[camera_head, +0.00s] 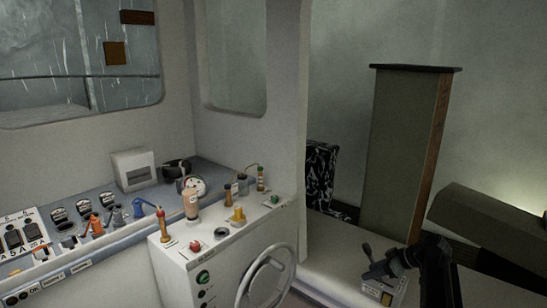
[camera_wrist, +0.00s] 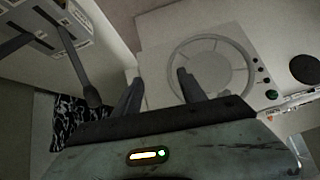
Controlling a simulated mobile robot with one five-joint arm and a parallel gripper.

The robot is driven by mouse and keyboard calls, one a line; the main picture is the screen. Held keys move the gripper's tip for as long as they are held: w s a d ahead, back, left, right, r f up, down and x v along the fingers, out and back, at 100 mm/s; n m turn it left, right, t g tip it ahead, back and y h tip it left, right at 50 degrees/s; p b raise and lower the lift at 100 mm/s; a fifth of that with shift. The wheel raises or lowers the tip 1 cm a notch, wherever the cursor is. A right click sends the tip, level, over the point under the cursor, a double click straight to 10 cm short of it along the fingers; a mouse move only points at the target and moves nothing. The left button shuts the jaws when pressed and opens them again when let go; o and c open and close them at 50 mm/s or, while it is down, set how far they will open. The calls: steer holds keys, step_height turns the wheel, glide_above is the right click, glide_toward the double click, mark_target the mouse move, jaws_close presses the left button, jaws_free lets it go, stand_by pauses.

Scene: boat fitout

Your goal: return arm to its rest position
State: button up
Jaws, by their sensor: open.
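My gripper (camera_wrist: 160,84) shows in the wrist view with its two dark fingers apart and nothing between them. Beyond the fingers is the white console with a round wheel (camera_wrist: 212,66). In the head view my dark arm (camera_head: 432,268) is folded at the lower right, beside a small labelled lever box (camera_head: 385,290). The fingertips cannot be made out clearly there. The lever box also shows at the upper left of the wrist view (camera_wrist: 48,24), its grey lever reaching down near the left finger; I cannot tell whether they touch.
The white console (camera_head: 222,262) with its handwheel (camera_head: 268,278), buttons and small levers stands at the lower centre. A dashboard (camera_head: 122,215) with gauges and switches runs along the left. A tall green-grey cabinet (camera_head: 402,150) stands behind my arm, and a patterned black-and-white item (camera_head: 320,178) is left of it.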

steer(key=s+a+f+g+h, duration=0.15)
steer(key=s+a, duration=0.25)
steer(key=a, duration=0.4)
steer(key=s+a+f+m+g+h, duration=0.15)
steer(key=s+a, duration=0.25)
steer(key=a, duration=0.4)
steer(key=s+a+f+n+g+h, duration=0.1)
steer(key=s+a+f+g, duration=0.2)
steer(key=a, duration=0.5)
steer(key=s+d+m+h, duration=0.3)
steer(key=s+d+m, duration=0.2)
steer(key=m, duration=0.3)
steer(key=shift+s+d+f+m+t, duration=0.35)
steer(key=shift+s+f+t, duration=0.05)
steer(key=shift+s, duration=0.45)
